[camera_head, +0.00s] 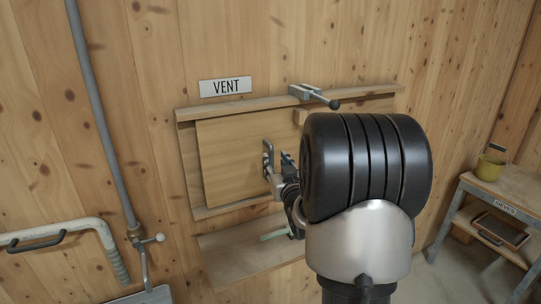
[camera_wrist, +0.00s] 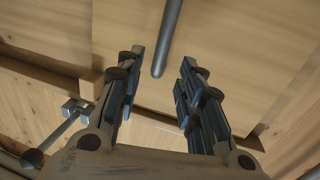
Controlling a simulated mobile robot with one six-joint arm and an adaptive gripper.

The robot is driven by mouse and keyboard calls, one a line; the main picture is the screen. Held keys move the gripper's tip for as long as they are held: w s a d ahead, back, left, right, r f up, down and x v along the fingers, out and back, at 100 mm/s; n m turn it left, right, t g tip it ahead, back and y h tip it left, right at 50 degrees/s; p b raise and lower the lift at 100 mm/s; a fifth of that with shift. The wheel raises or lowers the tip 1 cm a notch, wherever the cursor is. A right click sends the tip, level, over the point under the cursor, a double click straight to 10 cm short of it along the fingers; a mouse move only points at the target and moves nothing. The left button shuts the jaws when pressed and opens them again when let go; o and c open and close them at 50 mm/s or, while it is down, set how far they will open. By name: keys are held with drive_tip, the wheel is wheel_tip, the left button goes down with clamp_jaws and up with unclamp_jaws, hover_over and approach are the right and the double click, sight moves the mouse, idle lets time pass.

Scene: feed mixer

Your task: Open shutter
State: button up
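The shutter (camera_head: 225,158) is a plain wooden panel between wooden rails under a VENT sign (camera_head: 226,86). It also shows in the wrist view (camera_wrist: 235,45). A grey metal handle (camera_head: 267,150) stands on its face, and in the wrist view its bar (camera_wrist: 169,38) ends between my fingers. My gripper (camera_head: 280,177) is at the handle, partly hidden by my own arm. In the wrist view my gripper (camera_wrist: 160,65) is open, with gaps on both sides of the bar. A metal latch with a dark knob (camera_head: 314,95) sits on the upper rail. The shutter's right part is hidden.
A wooden ledge (camera_head: 230,260) lies below the shutter, with a greenish object (camera_head: 274,235) on it. A grey pipe (camera_head: 95,100) and a white bent pipe (camera_head: 60,232) are at left. A small table (camera_head: 505,185) with a yellow pot (camera_head: 488,167) stands at right.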

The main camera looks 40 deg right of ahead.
sight(272, 155)
drive_tip(key=x, duration=0.6)
drive_tip(key=shift+w, duration=0.2)
drive_tip(key=shift+d, duration=0.1)
clamp_jaws()
idle(0.4)
